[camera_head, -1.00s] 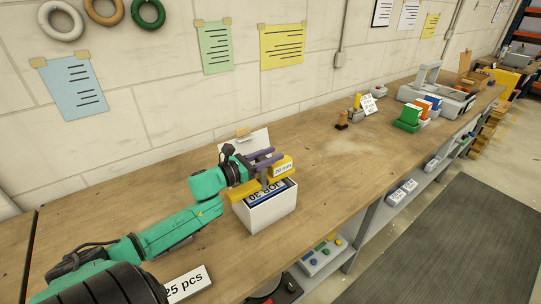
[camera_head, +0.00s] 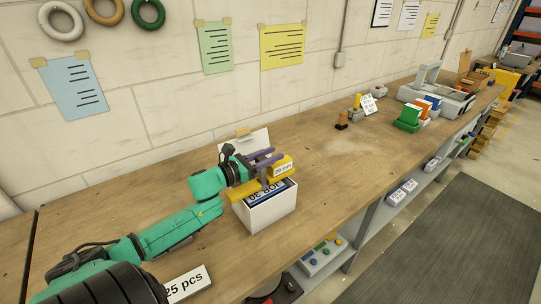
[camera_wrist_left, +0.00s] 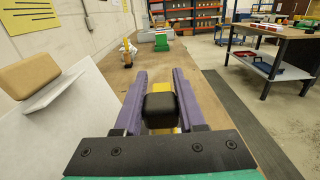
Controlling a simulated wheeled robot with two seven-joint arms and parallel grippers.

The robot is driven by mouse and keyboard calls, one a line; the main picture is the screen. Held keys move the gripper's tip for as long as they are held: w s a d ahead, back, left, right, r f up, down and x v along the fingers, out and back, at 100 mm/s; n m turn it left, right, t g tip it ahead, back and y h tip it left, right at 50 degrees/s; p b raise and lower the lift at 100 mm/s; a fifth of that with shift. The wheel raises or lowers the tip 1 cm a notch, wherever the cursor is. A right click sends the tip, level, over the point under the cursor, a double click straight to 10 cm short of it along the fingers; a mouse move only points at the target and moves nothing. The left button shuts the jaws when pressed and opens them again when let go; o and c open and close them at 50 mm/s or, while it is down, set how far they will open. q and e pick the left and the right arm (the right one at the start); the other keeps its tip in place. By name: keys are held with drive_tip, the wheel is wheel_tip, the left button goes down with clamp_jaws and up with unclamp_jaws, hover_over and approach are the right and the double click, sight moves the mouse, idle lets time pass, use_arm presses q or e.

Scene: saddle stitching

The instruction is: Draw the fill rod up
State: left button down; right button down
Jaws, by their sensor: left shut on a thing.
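A white box (camera_head: 268,215) stands on the bench and holds dark blue printed sheets. A yellow gauge piece (camera_head: 247,190) with a "20 mm" label lies across its top. My left gripper (camera_head: 267,159), with purple fingers, is above the box at the gauge. In the left wrist view, the fingers are on either side of a dark knob (camera_wrist_left: 160,107), with yellow under it. The gripper is shut on this knob, which looks like the top of the fill rod. The rest of the rod is hidden. My right gripper is not in view.
A white card (camera_head: 255,141) leans behind the box, close to my left gripper. A "25 pcs" sign (camera_head: 188,284) is at the near edge. Green, white and orange holders (camera_head: 411,117) stand farther right. The bench (camera_head: 330,165) between is mostly clear.

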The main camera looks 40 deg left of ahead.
use_arm(q)
drive_tip(key=shift+r, duration=0.1)
idle(0.3)
wheel_tip(320, 180, up, 2)
drive_tip(key=shift+r+p, duration=0.15)
drive_tip(key=shift+p, duration=0.35)
drive_tip(key=shift+c, duration=2.4)
unclamp_jaws()
drive_tip(key=shift+s, duration=0.1)
